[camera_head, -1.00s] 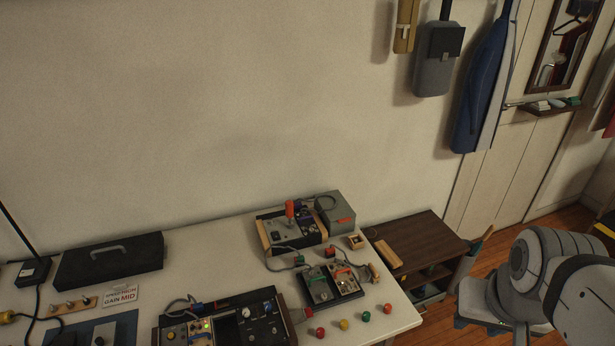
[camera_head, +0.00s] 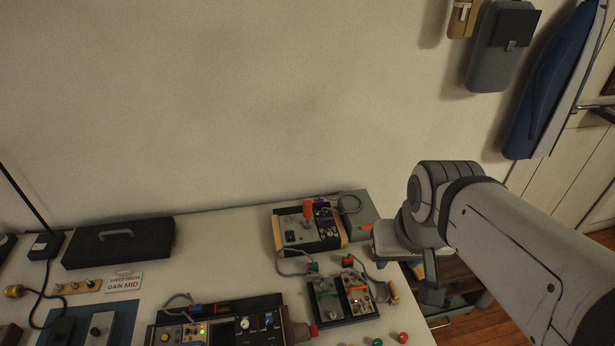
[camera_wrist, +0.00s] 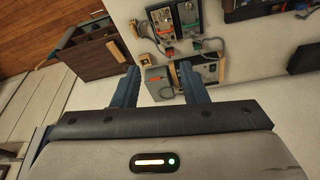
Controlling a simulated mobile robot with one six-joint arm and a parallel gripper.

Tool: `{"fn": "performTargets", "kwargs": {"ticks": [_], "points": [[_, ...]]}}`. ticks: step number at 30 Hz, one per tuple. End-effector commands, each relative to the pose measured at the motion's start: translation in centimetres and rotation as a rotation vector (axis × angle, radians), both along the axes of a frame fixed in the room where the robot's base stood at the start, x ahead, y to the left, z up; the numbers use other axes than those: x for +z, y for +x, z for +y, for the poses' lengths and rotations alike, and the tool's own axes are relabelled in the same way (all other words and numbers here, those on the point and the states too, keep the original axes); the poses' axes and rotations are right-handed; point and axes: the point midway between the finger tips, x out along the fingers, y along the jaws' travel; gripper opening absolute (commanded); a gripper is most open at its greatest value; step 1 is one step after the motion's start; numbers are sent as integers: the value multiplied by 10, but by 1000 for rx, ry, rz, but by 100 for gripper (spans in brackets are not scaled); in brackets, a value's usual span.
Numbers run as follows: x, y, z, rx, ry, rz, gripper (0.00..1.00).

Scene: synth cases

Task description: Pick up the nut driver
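I cannot pick out the nut driver for certain; the tools on the bench are too small to tell. An orange-red piece (camera_head: 357,288) lies on the small twin-unit device (camera_head: 341,302) at the bench's right side, but I cannot tell what it is. My gripper (camera_wrist: 158,68) shows in the wrist view with its two blue fingers spread apart and nothing between them. It is above the right end of the bench, over the grey box (camera_wrist: 157,80) and the panel device (camera_wrist: 206,68). In the head view my arm hides most of the gripper.
The white bench (camera_head: 225,268) holds a black case (camera_head: 120,243), a control panel with a gauge (camera_head: 221,324), a joystick device (camera_head: 309,226) and loose cables. A dark wooden cabinet (camera_wrist: 92,48) stands beside the bench. The wall is behind; the bench's middle is fairly clear.

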Motion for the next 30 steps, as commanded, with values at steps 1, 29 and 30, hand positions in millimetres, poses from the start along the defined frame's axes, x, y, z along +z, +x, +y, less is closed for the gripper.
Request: {"fn": "performTargets", "kwargs": {"ticks": [1,29,30], "points": [[0,2,0,1,0,-1,44],[-175,336,134,196,12,-100,51],[-181,342,138,201,13,-104,51]]}}
